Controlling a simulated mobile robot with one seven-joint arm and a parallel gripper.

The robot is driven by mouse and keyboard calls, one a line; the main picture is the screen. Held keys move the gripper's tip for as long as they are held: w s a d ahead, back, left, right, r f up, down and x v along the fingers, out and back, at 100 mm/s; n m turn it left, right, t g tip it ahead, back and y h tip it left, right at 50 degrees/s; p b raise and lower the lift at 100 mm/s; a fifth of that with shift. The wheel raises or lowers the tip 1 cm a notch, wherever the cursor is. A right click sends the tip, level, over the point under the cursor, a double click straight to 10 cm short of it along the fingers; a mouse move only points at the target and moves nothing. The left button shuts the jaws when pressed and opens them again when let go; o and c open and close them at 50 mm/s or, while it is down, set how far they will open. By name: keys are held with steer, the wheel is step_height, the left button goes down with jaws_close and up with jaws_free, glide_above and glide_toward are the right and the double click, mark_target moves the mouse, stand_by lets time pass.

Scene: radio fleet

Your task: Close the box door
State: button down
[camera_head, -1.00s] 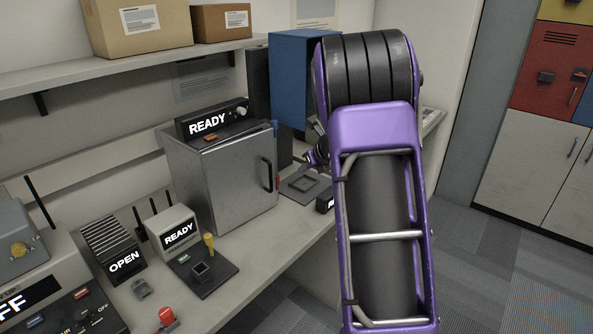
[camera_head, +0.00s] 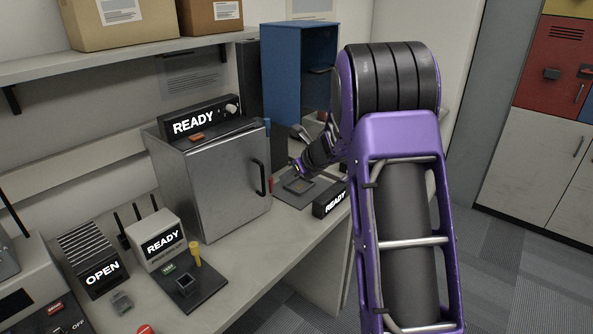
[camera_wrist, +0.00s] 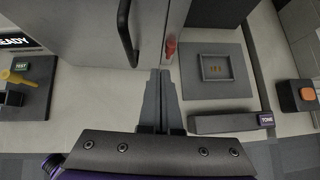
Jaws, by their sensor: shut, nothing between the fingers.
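A grey metal box stands on the bench, with a READY display (camera_head: 200,118) on top. Its door (camera_head: 228,185) carries a black handle (camera_head: 258,177) and looks shut or nearly shut; I cannot tell if a small gap remains. In the wrist view, the door (camera_wrist: 95,25) and handle (camera_wrist: 127,35) are at the upper left. My gripper (camera_wrist: 160,78) is shut and empty, just in front of the door's handle-side edge, beside a small red piece (camera_wrist: 170,48). Contact cannot be told. In the head view, my gripper (camera_head: 297,166) is right of the box, partly hidden by my arm.
A dark tray (camera_wrist: 215,68) and a TONE block (camera_wrist: 232,122) lie right of my gripper. A blue cabinet (camera_head: 290,75) stands behind. A READY unit (camera_head: 160,240), an OPEN unit (camera_head: 90,262) and a dark test plate (camera_head: 185,285) stand on the bench at the left.

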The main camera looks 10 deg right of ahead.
steer(key=w+a+f, duration=0.1)
steer(key=w+a, duration=0.1)
steer(key=w, duration=0.3)
steer(key=shift+a+f+p, duration=0.3)
steer(key=shift+a+p, duration=0.1)
steer(key=shift+w, duration=0.15)
